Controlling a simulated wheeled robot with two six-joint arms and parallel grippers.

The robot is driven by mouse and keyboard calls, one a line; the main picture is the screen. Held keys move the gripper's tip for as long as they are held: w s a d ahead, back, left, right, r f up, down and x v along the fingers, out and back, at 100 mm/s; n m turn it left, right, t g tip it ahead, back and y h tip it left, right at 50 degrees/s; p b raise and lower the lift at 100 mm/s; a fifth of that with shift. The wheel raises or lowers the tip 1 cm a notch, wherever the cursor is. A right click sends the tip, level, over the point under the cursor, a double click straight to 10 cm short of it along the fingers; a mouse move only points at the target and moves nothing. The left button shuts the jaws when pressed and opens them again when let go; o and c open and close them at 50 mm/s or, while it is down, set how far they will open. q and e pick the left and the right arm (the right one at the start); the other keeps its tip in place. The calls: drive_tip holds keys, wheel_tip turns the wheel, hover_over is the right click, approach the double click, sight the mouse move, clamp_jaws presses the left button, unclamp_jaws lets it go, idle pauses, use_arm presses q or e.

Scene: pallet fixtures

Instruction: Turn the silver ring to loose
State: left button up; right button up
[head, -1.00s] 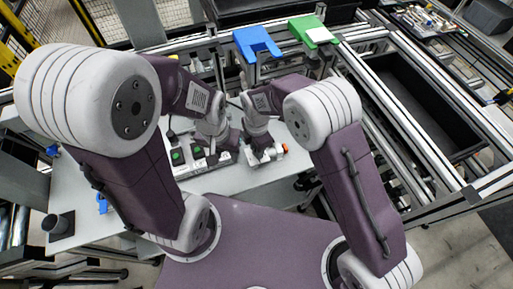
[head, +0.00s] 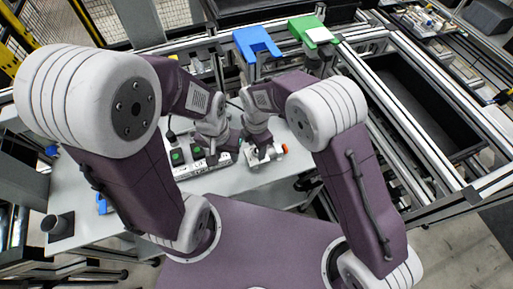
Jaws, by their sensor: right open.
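I cannot make out the silver ring; it is too small or hidden by my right gripper. A small pale fixture with an orange end (head: 284,149) sits on the grey table. My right gripper (head: 262,156) is down at this fixture, open, its fingers partly hidden by its own wrist. I cannot tell whether it touches anything. My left gripper (head: 212,157) is low over a white panel with green buttons (head: 178,156), to the left of the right gripper. Its fingers are too small and dark to show their state.
A blue bracket (head: 256,42) and a green bracket (head: 308,31) stand on the rails behind. A black bin (head: 425,105) lies in the frame at the right. A dark cup (head: 57,226) is at the table's left corner.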

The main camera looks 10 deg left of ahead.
wheel_tip(320, 180, up, 8)
drive_tip(key=shift+f+b, duration=0.1)
drive_tip(key=shift+b, duration=0.45)
